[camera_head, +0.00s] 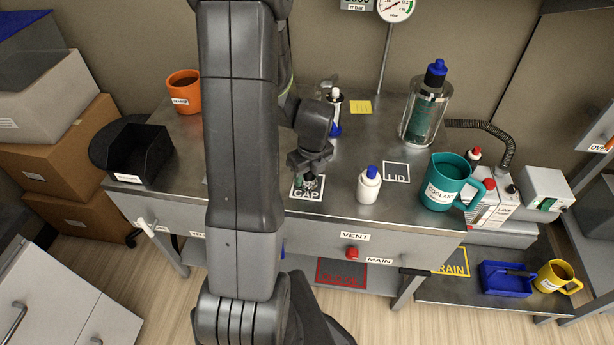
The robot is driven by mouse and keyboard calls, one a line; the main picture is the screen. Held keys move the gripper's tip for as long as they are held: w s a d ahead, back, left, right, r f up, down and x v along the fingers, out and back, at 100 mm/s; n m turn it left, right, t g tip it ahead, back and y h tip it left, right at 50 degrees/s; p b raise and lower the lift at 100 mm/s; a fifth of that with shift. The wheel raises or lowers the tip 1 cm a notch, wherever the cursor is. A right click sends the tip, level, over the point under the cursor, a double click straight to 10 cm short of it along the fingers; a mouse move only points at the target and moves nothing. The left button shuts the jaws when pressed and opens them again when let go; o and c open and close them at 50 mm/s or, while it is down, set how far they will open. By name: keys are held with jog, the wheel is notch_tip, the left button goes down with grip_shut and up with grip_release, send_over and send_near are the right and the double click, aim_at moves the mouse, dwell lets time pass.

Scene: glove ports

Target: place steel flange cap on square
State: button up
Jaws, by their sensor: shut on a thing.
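My gripper (310,168) points down over the white-outlined square marked CAP (307,195) near the table's front edge. It is shut on a small grey piece, the steel flange cap (310,182), which is mostly hidden by the fingers. The cap is low over the square, toward its back part; I cannot tell whether it touches the table. A second white-outlined square marked LID (396,173) lies to the right and is empty.
A white bottle with a blue cap (369,187) stands just right of the CAP square. A teal mug (442,182) and a glass vessel (424,115) stand further right. A black bin (140,157) and orange mug (184,90) are at the left.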

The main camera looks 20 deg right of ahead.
aim_at(311, 180)
jog(key=shift+f, duration=0.4)
jog(key=shift+f, duration=0.2)
jog(key=o, duration=1.1)
jog(key=shift+c, duration=0.2)
jog(key=shift+r, duration=0.15)
notch_tip(311, 180, up, 12)
jog(key=s+p, duration=0.1)
jog(key=shift+s+d, duration=0.2)
jog(key=shift+s, duration=0.2)
